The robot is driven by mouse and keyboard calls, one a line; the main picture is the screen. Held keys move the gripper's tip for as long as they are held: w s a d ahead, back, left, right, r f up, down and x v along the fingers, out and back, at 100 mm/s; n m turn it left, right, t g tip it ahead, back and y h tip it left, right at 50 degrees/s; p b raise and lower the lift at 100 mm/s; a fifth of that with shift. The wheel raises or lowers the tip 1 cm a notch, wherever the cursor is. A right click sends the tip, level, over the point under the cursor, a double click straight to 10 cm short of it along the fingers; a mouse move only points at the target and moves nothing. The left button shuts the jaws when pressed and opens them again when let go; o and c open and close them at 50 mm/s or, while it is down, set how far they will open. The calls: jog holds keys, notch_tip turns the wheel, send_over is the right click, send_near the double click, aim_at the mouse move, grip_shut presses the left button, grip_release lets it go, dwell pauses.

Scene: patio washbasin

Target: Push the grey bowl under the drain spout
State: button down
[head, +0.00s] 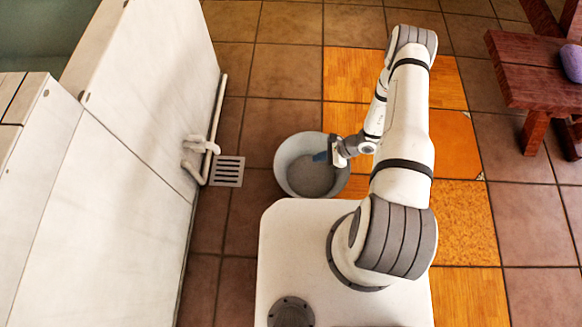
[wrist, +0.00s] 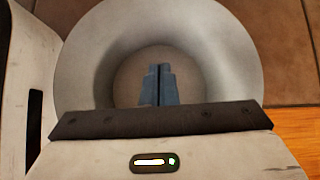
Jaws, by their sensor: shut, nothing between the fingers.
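The grey bowl (head: 291,157) stands on the tiled floor in front of my base, right of the drain. The drain spout (head: 194,164) comes off white pipework on the washbasin's side, close above a floor grate (head: 227,171). A gap of bare tile lies between grate and bowl. My gripper (head: 321,157) is shut and empty, over the right part of the bowl. In the wrist view the shut fingers (wrist: 159,84) show against the bowl's inside, and the bowl (wrist: 215,50) fills most of the picture. Whether the fingers touch the bowl cannot be told.
The white washbasin wall (head: 130,150) stands along the left. A dark red wooden bench (head: 530,75) with a purple object (head: 572,62) is at the upper right. Orange floor panels (head: 465,205) lie under and beside my arm. The tiles beyond the bowl are clear.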

aim_at(283, 171)
jog(key=shift+m, duration=0.3)
jog(key=b+x, duration=0.1)
jog(key=x, duration=0.3)
jog(key=s+d+f+b+x, duration=0.1)
jog(key=x, duration=0.3)
jog(key=b+x, duration=0.2)
jog(key=x, duration=0.2)
jog(key=shift+s+f, duration=0.3)
jog(key=shift+f, duration=0.05)
jog(key=shift+w+a+r, duration=0.1)
jog(key=shift+a, duration=0.45)
jog(key=shift+a+r, duration=0.15)
jog(key=shift+a, duration=0.4)
jog(key=shift+a+r+b, duration=0.15)
jog(key=shift+a+b, duration=0.2)
jog(key=shift+a, duration=0.35)
jog(key=shift+w+a, duration=0.1)
jog(key=shift+w, duration=0.05)
